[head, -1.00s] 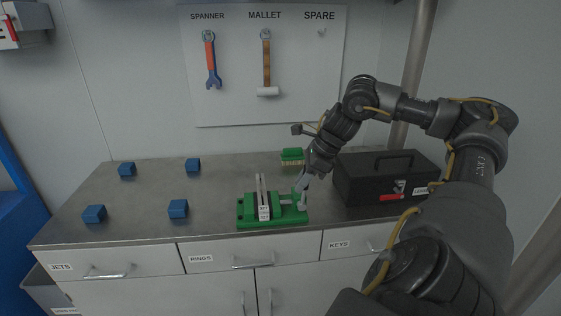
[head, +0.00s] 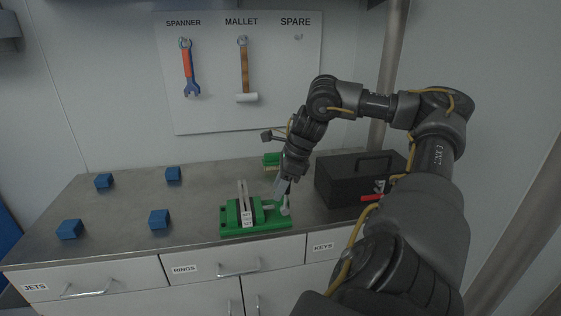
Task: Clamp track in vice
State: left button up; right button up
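The green vice (head: 232,222) sits near the front edge of the steel counter. A thin upright grey track piece (head: 241,193) stands between its jaws, with a small white label (head: 247,219) at its front. The vice's handle (head: 285,208) is at its right end. My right gripper (head: 281,190) points down at the handle, at or just above it. Its fingers are small and partly overlap the handle, so I cannot tell whether they are closed on it. My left gripper is not in view.
Several blue blocks (head: 160,219) lie on the left of the counter (head: 120,220). A green brush (head: 271,160) is behind my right gripper. A black toolbox (head: 340,185) stands close to its right. A spanner (head: 188,68) and a mallet (head: 244,70) hang on the back board.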

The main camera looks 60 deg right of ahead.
jog(key=shift+s+d+r, duration=0.15)
jog(key=shift+s+d, duration=0.05)
jog(key=shift+s, duration=0.1)
jog(key=v, duration=1)
jog(key=shift+r, duration=0.2)
